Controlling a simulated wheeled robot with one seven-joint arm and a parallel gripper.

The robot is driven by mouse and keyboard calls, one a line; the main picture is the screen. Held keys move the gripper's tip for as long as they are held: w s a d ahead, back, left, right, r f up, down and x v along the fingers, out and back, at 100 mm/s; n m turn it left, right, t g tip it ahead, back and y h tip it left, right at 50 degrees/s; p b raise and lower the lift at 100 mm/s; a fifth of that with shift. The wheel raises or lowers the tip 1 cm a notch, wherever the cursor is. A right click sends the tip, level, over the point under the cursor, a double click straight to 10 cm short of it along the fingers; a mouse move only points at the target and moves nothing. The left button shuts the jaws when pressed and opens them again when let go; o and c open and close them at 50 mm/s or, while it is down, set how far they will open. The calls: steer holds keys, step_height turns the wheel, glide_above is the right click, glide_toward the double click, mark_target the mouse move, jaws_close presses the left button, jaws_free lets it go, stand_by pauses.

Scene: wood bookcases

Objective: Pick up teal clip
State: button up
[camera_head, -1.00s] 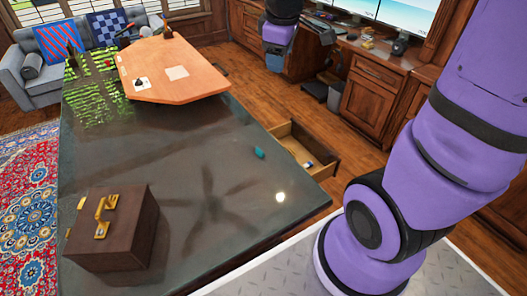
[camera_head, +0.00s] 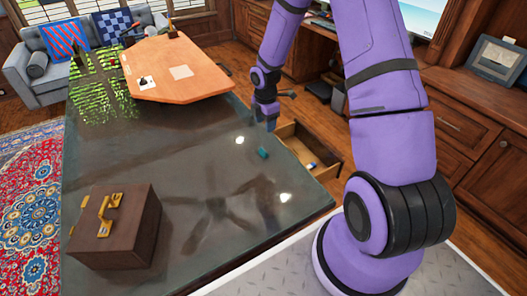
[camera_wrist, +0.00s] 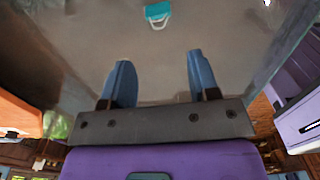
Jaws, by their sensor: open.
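The teal clip (camera_head: 263,153) lies on the dark glossy tabletop (camera_head: 185,165), near its right edge. In the wrist view the clip (camera_wrist: 157,11) shows at the top, with a pale wire loop toward me, beyond my fingertips and between their lines. My gripper (camera_head: 267,122) is above the table's right edge, just behind the clip in the head view, and does not touch it. In the wrist view my gripper (camera_wrist: 158,60) has its two blue fingers apart with nothing between them.
A brown case with a gold handle (camera_head: 115,225) stands at the table's front left. An open drawer (camera_head: 310,150) with small items sits at the table's right side. An orange-brown wooden board (camera_head: 175,68) lies at the far end. The middle of the tabletop is clear.

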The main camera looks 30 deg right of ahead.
mark_target(264, 145)
step_height(264, 145, down, 7)
steer(key=shift+r, duration=0.15)
steer(key=shift+w+a+f, duration=0.1)
steer(key=shift+f, duration=1.2)
steer(key=shift+w+a+f, duration=0.1)
steer(key=shift+f, duration=1.2)
steer(key=c, duration=0.6)
